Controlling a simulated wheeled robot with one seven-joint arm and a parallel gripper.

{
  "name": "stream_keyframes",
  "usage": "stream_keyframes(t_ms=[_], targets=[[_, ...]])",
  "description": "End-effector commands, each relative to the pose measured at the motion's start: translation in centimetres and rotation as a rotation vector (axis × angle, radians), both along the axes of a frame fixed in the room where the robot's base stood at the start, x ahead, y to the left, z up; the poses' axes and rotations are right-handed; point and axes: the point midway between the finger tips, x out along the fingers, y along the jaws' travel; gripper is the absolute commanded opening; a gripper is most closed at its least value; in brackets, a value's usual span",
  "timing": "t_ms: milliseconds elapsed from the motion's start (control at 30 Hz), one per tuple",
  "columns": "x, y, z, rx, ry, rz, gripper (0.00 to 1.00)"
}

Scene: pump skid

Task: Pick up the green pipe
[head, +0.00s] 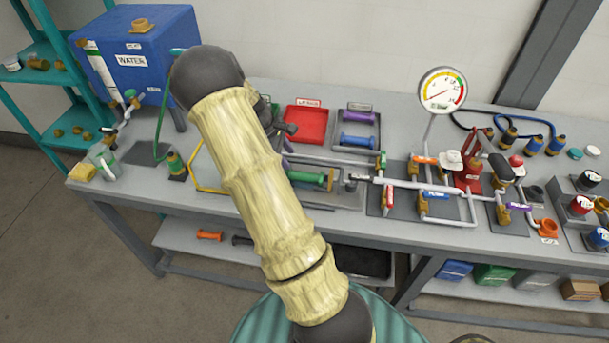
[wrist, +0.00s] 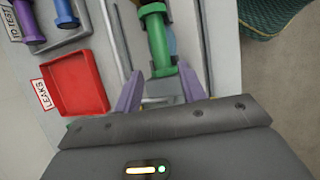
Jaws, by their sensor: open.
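The green pipe (head: 308,177) lies near the bench's middle, just right of my forearm in the head view. In the wrist view the green pipe (wrist: 158,42) points away from my gripper (wrist: 160,87). Its near flanged end lies between the two purple fingers, which stand apart on either side. I cannot tell whether either finger touches it. In the head view my arm hides most of my gripper and part of the bench around it.
A red tray (head: 305,125) labelled leaks and a grey tray with purple (head: 357,118) and blue pipes (head: 356,141) lie behind the green pipe. Grey piping with a gauge (head: 442,90) stands to the right. A blue water tank (head: 140,55) stands at the back left.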

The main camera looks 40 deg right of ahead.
Motion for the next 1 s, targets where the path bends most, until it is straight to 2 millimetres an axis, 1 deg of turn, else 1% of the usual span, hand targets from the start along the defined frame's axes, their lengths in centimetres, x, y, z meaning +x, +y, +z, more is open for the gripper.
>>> stream_keyframes(t_ms=[200,300,400,767,867,1000], targets=[[-1.0,-1.4,-3.5,0.000,0.005,-0.003,0.40],[-1.1,-1.9,-4.6,0.001,0.003,-0.002,0.40],[-1.2,-2.1,-5.2,0.000,0.000,-0.001,0.40],[-1.3,-2.2,-5.4,0.000,0.001,-0.001,0.40],[-1.6,-2.6,-6.0,0.000,0.002,-0.002,0.40],[-2.1,-3.5,-7.6,0.000,0.005,-0.002,0.40]])
